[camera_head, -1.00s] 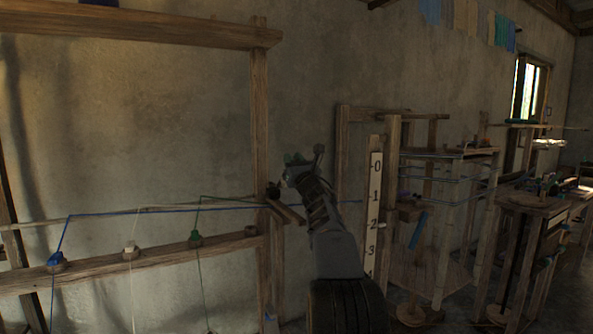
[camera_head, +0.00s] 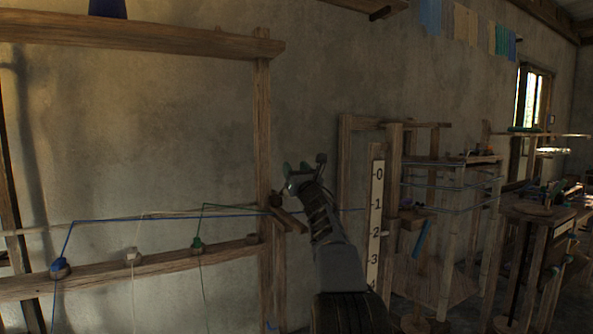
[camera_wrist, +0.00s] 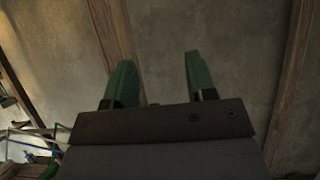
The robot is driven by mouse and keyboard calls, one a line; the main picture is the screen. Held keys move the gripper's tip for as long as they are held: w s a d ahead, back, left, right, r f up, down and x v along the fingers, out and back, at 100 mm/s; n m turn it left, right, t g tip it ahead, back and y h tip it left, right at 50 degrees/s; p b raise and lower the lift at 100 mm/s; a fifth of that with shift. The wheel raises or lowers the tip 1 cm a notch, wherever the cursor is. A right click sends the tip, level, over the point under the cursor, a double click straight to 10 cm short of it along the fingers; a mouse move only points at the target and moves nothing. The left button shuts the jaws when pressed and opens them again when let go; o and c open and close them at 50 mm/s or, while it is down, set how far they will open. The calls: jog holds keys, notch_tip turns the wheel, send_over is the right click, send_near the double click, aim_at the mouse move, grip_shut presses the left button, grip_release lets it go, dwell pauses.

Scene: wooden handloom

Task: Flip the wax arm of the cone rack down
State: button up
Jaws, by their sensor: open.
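The wrist view shows bare wall beyond the fingers and a wooden post (camera_wrist: 112,35) behind the left finger. A numbered scale board (camera_head: 376,215) and wooden frames stand right of my arm. Blue and green threads run across the rack to the post.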

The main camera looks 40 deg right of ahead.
jog(key=shift+f, duration=0.1)
jog(key=b+v, duration=0.3)
jog(key=v, duration=0.4)
jog(key=shift+s, duration=0.2)
jog(key=shift+a, duration=0.1)
dwell(0.5)
